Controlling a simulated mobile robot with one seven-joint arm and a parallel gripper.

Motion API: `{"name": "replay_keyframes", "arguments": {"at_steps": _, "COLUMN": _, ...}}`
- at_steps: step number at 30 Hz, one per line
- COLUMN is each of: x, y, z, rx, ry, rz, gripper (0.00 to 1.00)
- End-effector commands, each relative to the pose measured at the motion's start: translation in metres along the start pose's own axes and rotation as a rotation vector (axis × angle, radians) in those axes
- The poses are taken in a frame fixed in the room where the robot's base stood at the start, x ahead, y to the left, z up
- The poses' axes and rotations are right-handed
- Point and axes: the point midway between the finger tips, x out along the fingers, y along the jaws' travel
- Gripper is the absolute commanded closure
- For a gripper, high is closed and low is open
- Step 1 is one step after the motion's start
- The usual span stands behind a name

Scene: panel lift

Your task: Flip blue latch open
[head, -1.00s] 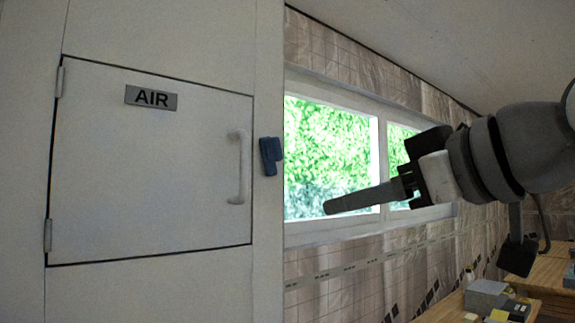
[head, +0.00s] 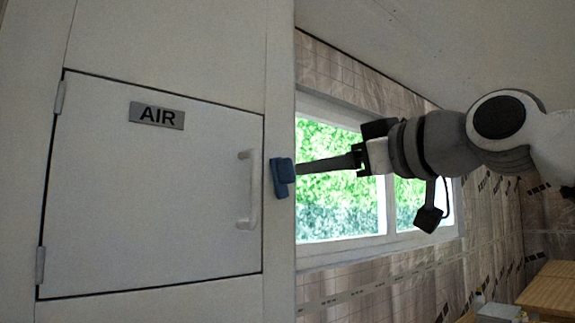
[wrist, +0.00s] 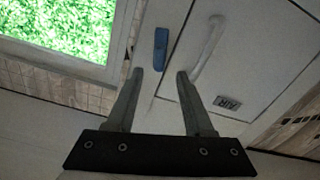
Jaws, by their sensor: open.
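The blue latch (head: 283,176) sits on the cabinet frame, just right of the closed white panel door (head: 150,215). In the wrist view the blue latch (wrist: 160,52) lies ahead of the fingertips, in line with the gap between them. My gripper (head: 300,168) points left at the latch, its tips beside the latch's right edge in the head view. I cannot tell whether they touch it. In the wrist view my gripper (wrist: 160,73) is open, with nothing between its fingers.
The door carries a white handle (head: 248,190), left of the latch, and a grey AIR sign (head: 157,115). The handle (wrist: 207,52) is close to the right finger in the wrist view. A window (head: 340,205) is behind the arm. Wooden tables (head: 548,292) stand at lower right.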

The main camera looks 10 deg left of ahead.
Motion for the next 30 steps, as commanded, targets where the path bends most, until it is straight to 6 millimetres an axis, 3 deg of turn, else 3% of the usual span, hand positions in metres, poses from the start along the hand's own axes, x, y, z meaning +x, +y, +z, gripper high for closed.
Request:
{"name": "replay_keyframes", "arguments": {"at_steps": 6, "x": 0.039, "y": -0.001, "z": -0.002, "rx": 0.000, "ry": 0.000, "rz": -0.004, "gripper": 0.47}}
{"name": "replay_keyframes", "arguments": {"at_steps": 15, "x": 0.074, "y": 0.000, "z": -0.001, "rx": 0.000, "ry": 0.000, "rz": -0.002, "gripper": 0.47}}
{"name": "replay_keyframes", "arguments": {"at_steps": 30, "x": 0.085, "y": 0.000, "z": 0.000, "rx": 0.000, "ry": 0.001, "rz": 0.000, "gripper": 0.47}}
